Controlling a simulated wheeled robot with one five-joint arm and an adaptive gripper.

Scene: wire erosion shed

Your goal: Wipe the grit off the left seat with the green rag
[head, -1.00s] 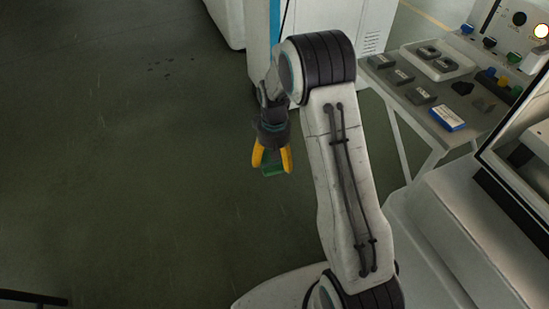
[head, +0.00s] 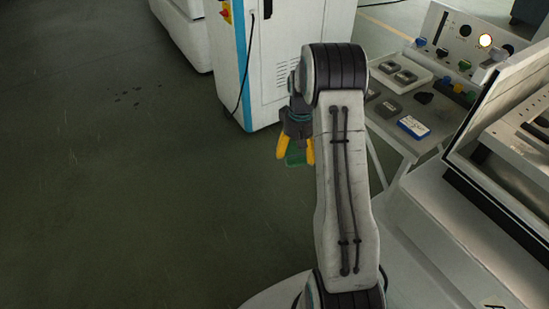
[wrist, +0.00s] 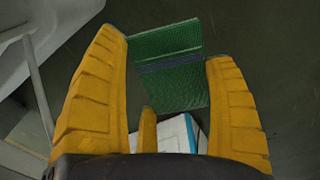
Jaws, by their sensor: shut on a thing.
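My gripper (head: 295,161) has yellow fingers and hangs over open floor at the middle of the head view. It is shut on the green rag (head: 296,152). In the wrist view the rag (wrist: 172,72) is a flat green woven cloth with a dark blue stripe, held between the yellow fingers and apart from any surface. I cannot tell for certain which thing is the left seat; a pale block with two dark grey pads (head: 406,70) stands on the cart at the right. No grit can be made out.
The grey cart (head: 398,141) carries several small blocks, a blue-and-white box (head: 413,127) and coloured knobs. A white machine (head: 490,140) fills the right side. A white cabinet with a blue edge (head: 285,65) stands behind my arm. The floor at left is clear.

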